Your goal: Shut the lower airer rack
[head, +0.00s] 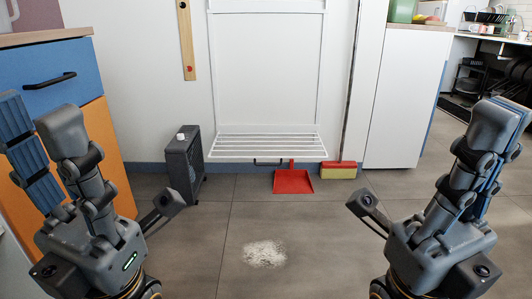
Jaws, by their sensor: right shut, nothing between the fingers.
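The lower airer rack (265,147) is a white slatted rack at the foot of the white wall frame, in the middle of the head view. It is folded down and sticks out from the wall toward me, with a dark handle (268,162) at its front edge. My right gripper (362,203) is at the lower right, in front of the rack and to its right, shut and empty, apart from it. My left gripper (168,203) is at the lower left, also apart from the rack; its jaws are not clear.
A dark grey upright box (182,165) stands left of the rack. White powder (264,253) lies on open floor. Cabinets stand on both sides.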

